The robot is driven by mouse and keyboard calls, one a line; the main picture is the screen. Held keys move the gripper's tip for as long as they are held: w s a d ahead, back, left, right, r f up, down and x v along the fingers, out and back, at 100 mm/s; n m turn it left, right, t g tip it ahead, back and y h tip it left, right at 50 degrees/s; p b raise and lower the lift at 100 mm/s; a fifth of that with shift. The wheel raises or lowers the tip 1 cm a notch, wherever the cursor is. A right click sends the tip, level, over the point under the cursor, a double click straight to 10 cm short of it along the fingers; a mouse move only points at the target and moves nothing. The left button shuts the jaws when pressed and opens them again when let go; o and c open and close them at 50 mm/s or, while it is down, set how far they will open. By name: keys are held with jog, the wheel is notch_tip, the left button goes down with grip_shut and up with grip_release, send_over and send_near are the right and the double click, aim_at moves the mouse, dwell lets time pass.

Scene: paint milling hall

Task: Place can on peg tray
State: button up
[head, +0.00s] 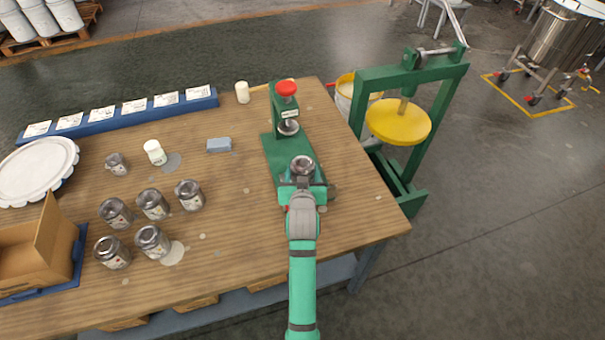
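A small metal can (302,163) with a round lid stands upright at the front of the green press base. My gripper (302,183) is right at this can, on its near side; the fingers are mostly hidden, so I cannot tell whether they grip it. A long blue rack (75,129) with white labelled cards runs along the back edge. I cannot tell which thing is the peg tray.
The green press (288,113) with a red knob rises just beyond the can. A cardboard box (35,258) in a blue tray (80,245) and a white scalloped disc (38,168) are at left. The table's front right is clear.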

jog(key=shift+f, duration=0.4)
jog(key=shift+f, duration=0.1)
jog(key=o, duration=1.3)
jog(key=shift+f, duration=0.1)
jog(key=shift+r, duration=0.25)
jog(key=v, duration=1.2)
jog(key=shift+s+f, duration=0.1)
